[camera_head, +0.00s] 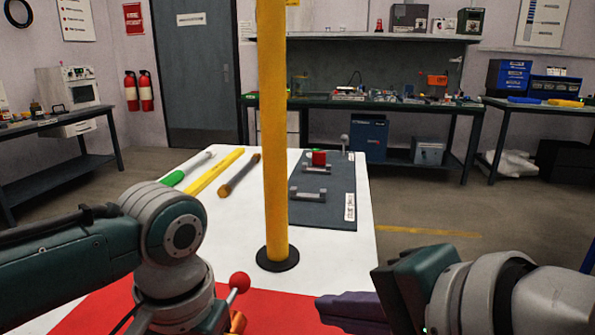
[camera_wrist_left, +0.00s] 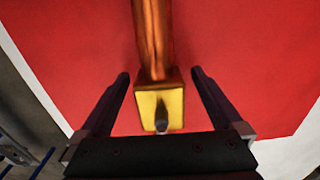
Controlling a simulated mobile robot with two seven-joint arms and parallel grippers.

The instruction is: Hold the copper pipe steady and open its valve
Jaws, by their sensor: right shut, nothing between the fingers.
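In the left wrist view the copper pipe (camera_wrist_left: 152,40) runs over the red mat and ends in a brass valve block (camera_wrist_left: 160,105). My left gripper (camera_wrist_left: 160,74) is open, its dark fingers on either side of the pipe's end with gaps on both sides. In the head view a red-knobbed lever (camera_head: 239,281) and a bit of copper-coloured part (camera_head: 237,322) show at the bottom, beside my left wrist; the rest of the pipe is hidden. My right gripper (camera_head: 326,309) is shut and empty, to the right of the red knob.
A tall yellow post (camera_head: 274,150) on a black base stands mid-table. A dark board (camera_head: 338,213) with grey brackets and a red block (camera_head: 319,158) lies right.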

